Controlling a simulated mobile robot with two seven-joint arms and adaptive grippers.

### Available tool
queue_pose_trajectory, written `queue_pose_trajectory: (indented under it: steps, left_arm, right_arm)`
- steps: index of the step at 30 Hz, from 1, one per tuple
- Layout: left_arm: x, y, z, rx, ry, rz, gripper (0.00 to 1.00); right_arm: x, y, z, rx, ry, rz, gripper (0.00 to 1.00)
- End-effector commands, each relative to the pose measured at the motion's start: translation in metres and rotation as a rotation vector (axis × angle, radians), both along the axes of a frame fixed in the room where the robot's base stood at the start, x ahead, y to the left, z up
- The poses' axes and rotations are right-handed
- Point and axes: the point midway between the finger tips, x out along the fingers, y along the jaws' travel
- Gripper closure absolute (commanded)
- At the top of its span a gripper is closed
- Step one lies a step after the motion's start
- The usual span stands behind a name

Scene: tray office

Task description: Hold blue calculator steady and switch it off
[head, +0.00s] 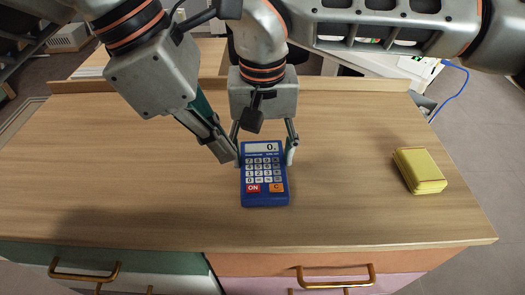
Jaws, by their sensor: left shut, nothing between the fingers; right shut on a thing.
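The blue calculator (264,200) lies flat on the wooden desk near the front middle. Its display is at the far end and reads "0.". A red ON key and an orange C key are at its near end. My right gripper (265,150) straddles the calculator's far part, one finger at each side, shut on it. My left gripper (228,156) is shut and empty. Its tips are beside the calculator's upper left edge, close to my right gripper's left finger; I cannot tell whether they touch.
A yellow block-like object (419,171) lies at the right of the desk (110,170). The desk is bare left of the calculator and between it and the yellow object. A low wooden ledge runs along the far edge. Drawers with brass handles (335,276) are below the front edge.

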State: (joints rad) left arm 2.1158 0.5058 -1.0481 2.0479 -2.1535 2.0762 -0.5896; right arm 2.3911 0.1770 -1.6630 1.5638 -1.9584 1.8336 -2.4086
Motion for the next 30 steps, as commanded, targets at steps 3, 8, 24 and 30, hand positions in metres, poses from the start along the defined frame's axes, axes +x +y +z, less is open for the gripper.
queue_pose_trajectory:
  steps: [3,8,24,30]
  left_arm:
    - [0.0,0.0,0.0,0.0,0.0,0.0,1.0]
    - [0.0,0.0,0.0,0.0,0.0,0.0,1.0]
    - [0.002,-0.011,-0.002,-0.125,0.06,0.19,1.0]
    - [0.004,-0.023,0.002,-0.295,0.171,0.441,1.0]
  right_arm:
    - [0.0,0.0,0.0,0.0,0.0,0.001,0.65]
    - [0.0,0.0,0.0,0.0,0.0,0.001,0.65]
    - [0.0,0.0,-0.001,0.0,0.001,0.001,0.65]
    - [0.0,0.0,-0.001,0.0,0.001,0.0,0.65]
